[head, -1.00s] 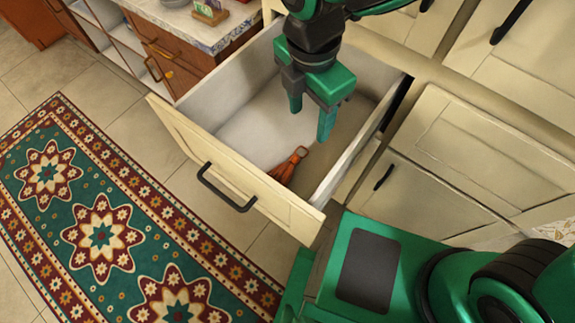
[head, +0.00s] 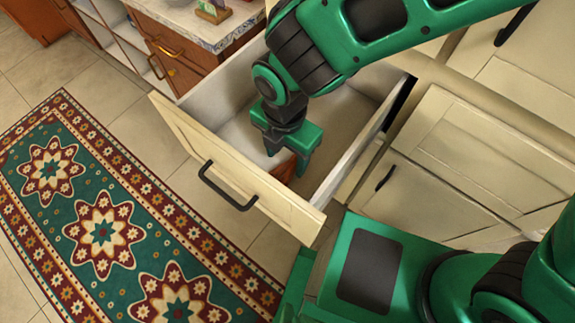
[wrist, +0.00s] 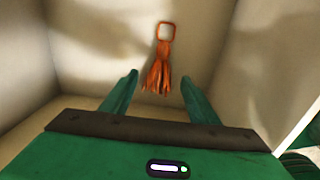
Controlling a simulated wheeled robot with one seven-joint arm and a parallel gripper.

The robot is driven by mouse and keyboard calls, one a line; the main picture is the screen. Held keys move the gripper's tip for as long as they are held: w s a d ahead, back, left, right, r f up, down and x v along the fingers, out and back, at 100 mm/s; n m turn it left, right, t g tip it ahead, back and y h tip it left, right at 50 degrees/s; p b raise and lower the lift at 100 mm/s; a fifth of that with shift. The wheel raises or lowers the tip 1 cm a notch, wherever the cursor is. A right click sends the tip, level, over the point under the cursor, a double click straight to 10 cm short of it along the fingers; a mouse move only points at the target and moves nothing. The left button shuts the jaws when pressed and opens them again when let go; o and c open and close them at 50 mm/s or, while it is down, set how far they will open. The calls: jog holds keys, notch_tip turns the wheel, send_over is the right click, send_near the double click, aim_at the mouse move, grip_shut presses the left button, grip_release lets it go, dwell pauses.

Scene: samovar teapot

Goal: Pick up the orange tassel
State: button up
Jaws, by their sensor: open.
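The orange tassel (wrist: 158,72) lies on the drawer floor in the wrist view, its square loop at the top and its strands fanning down. Its strands come between and just beyond the tips of my open, empty gripper (wrist: 157,82). In the head view only a small part of the tassel (head: 284,174) shows; the rest is behind my gripper (head: 286,162). My gripper is down inside the open drawer (head: 262,190). I cannot tell whether the fingers touch the tassel.
The drawer walls stand close around my gripper, with the front panel and its black handle (head: 227,188) toward the patterned rug (head: 100,232). Pale cabinets (head: 455,160) are at the right. A counter with small items (head: 205,28) is at the upper left.

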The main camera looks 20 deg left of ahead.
aim_at(286, 168)
notch_tip(286, 168, down, 3)
jog(key=shift+s+f, duration=0.1)
jog(key=shift+f, duration=0.05)
jog(key=c, duration=1.1)
jog(key=shift+r, duration=0.2)
